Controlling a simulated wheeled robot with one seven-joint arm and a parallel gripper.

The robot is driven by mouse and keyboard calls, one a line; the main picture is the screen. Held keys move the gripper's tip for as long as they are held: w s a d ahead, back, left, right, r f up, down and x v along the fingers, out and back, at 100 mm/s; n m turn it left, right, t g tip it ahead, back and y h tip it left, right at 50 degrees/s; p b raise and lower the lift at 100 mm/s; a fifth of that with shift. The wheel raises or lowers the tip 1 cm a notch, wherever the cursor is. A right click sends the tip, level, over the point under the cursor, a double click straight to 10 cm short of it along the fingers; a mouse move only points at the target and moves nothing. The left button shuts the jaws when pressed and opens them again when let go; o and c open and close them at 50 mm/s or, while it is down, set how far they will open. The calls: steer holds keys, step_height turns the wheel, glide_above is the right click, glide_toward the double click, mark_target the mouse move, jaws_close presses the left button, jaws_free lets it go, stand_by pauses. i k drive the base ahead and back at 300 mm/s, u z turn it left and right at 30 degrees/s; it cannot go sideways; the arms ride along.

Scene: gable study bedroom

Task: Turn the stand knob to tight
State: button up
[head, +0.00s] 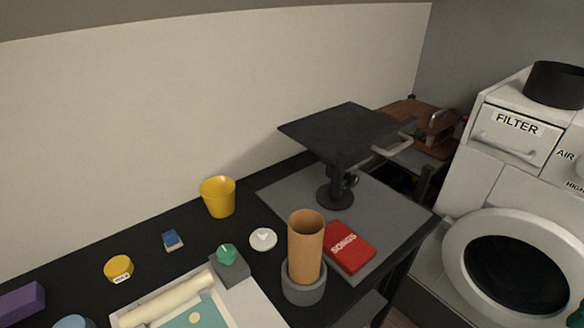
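The black stand (337,163) has a wide flat top plate (345,128) and a short post on a round foot (335,196). It stands upright on the grey mat (290,190) on the dark desk. A small dark knob (352,180) sits on the right side of the post, below the plate. It is too small and dark to tell which way it is turned, and I can see no tight or loose mark. My gripper is not in the head view.
A red SONGS book (348,248) and a cork-coloured cylinder (306,245) in a grey holder (303,288) are in front of the stand. A yellow cup (218,197) is left. A white machine with a FILTER drawer (516,136) stands right.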

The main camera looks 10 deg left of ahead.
mark_target(353, 180)
steer(key=u, duration=2.6)
steer(key=k, duration=1.35)
steer(key=z, duration=1.45)
steer(key=i, duration=1)
steer(key=u, duration=0.05)
